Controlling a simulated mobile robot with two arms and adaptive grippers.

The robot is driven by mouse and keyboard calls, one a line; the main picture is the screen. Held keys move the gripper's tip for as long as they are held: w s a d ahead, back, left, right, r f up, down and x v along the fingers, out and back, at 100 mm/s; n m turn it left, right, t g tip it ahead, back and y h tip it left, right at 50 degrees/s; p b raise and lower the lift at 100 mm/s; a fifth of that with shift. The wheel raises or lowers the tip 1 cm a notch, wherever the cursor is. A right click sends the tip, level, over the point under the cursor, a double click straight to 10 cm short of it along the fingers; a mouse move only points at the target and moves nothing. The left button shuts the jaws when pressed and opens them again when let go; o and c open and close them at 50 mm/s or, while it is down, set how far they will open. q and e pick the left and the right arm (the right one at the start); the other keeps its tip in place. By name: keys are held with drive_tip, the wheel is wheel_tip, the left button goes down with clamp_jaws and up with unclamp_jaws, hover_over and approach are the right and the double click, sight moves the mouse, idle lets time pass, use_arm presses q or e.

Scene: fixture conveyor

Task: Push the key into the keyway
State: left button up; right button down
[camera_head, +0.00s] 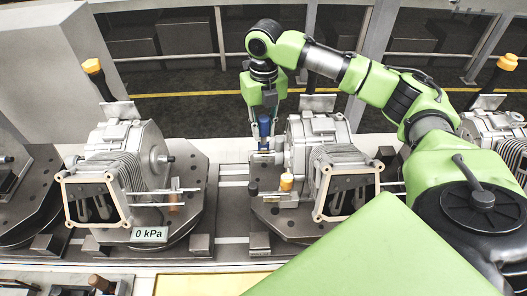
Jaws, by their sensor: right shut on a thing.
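My right gripper (264,112) points down just left of the middle grey finned machine (315,130) on the conveyor. Its fingers are shut on a blue piece (264,127), which stands upright with its lower end close to small metal parts beside the machine. I cannot tell whether the blue piece is the key or a tool, or whether it touches anything below. The key and the keyway cannot be made out at this size. My left gripper is not in view.
A similar machine (118,150) stands on a fixture plate to the left, with a "0 kPa" display (149,235) in front. Another machine (490,130) is partly hidden by my right arm. A railing runs behind.

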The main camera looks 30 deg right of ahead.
sight(263, 118)
drive_tip(key=shift+r, duration=2.45)
